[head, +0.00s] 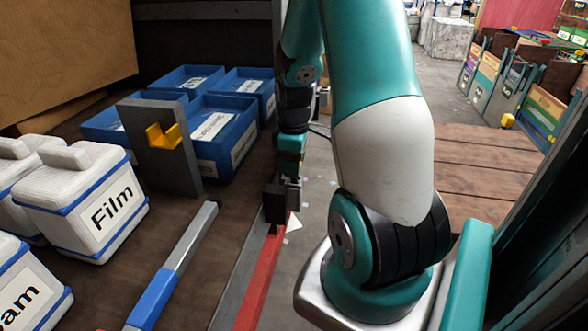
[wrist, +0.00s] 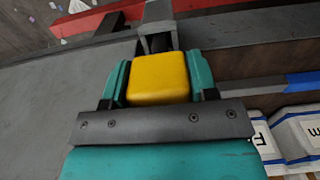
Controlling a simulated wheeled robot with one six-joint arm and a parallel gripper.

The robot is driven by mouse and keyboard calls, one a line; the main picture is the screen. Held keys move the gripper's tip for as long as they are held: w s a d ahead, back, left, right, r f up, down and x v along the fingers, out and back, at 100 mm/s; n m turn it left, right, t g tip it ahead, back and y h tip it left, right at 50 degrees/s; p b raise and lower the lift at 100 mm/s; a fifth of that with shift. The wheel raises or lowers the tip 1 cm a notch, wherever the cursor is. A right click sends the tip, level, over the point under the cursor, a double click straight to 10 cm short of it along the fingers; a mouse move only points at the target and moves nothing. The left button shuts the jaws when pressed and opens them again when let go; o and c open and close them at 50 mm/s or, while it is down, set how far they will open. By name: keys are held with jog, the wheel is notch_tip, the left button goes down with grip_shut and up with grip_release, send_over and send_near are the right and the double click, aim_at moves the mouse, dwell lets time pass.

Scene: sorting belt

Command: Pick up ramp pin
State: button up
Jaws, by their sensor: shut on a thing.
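The ramp pin (wrist: 159,78) shows in the wrist view as a yellow block with rounded edges. It sits between the two teal fingers of my gripper, which is shut on it. A grey forked piece (wrist: 157,34) is just beyond the yellow block; I cannot tell whether they touch. In the head view my gripper (head: 290,165) points down beside a dark post (head: 275,203) at the far end of the red rail (head: 259,281). The pin cannot be made out there.
A grey bar with a blue end (head: 155,298) lies on the brown table. White "Film" box (head: 84,203) stands left, and blue bins (head: 228,150) stand behind. An upright grey plate (head: 160,172) carries a yellow bracket (head: 164,136).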

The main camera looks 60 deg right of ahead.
notch_tip(320, 180, up, 10)
jog(key=shift+f+b, duration=0.15)
jog(key=shift+b, duration=0.3)
jog(key=s+d+b, duration=0.2)
jog(key=s+d, duration=0.1)
jog(key=s, duration=0.5)
jog(key=s+d+b, duration=0.2)
jog(key=s+d, duration=0.2)
jog(key=s, duration=0.4)
jog(key=shift+s+b, duration=0.35)
notch_tip(320, 180, up, 12)
jog(key=p, duration=1.1)
